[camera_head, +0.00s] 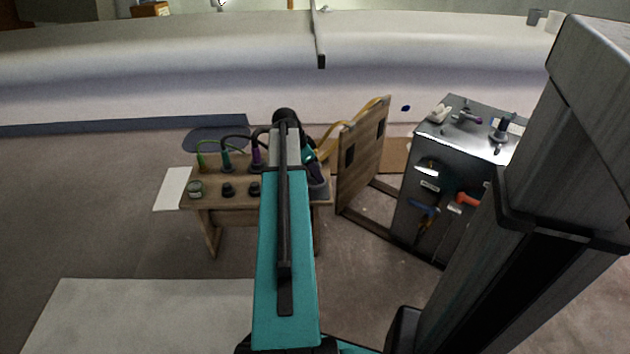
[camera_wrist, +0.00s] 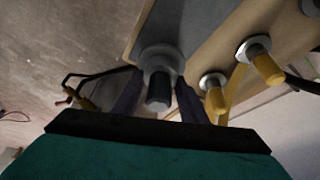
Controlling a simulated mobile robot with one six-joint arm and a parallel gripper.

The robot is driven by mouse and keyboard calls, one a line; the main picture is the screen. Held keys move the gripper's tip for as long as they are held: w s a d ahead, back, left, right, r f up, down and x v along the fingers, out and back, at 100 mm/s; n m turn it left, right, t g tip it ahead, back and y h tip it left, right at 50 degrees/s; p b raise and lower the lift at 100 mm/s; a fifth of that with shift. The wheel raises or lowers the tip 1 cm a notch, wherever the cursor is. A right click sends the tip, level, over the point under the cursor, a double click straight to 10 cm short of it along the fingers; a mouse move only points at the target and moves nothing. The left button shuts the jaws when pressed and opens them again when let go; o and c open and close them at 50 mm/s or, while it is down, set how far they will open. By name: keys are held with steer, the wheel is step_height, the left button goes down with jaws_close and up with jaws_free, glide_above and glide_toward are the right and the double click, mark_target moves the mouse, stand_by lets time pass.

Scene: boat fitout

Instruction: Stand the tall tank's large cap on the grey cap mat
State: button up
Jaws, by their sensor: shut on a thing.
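My gripper (camera_wrist: 158,100) shows in the wrist view, its two dark fingers closed on either side of a grey round collar with a dark faceted end, which I take to be the large cap (camera_wrist: 158,62). Just beyond the cap lies a flat grey surface (camera_wrist: 190,22), possibly the grey cap mat, bordered by pale wood. I cannot tell whether the cap touches it. In the head view my own arm hides the gripper's grip and the cap. I cannot make out the tall tank for sure in either view.
In the wrist view, yellow-ended fittings (camera_wrist: 262,66) stand close right of the fingers. In the head view a wooden bench (camera_head: 232,201) carries hoses and small dark parts. An upright wooden board (camera_head: 362,155) and a metal cabinet (camera_head: 468,150) stand right. Floor at left is mostly clear.

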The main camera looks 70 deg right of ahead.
mark_target(315, 180)
steer(key=shift+s+f+b, duration=0.1)
steer(key=shift+f+b, duration=0.55)
steer(key=shift+f, duration=1.05)
steer(key=shift+f, duration=0.15)
steer(key=o, duration=1.1)
steer(key=p+v, duration=0.4)
steer(key=v, duration=0.8)
steer(key=shift+a+p, duration=0.1)
steer(key=shift+p, duration=0.2)
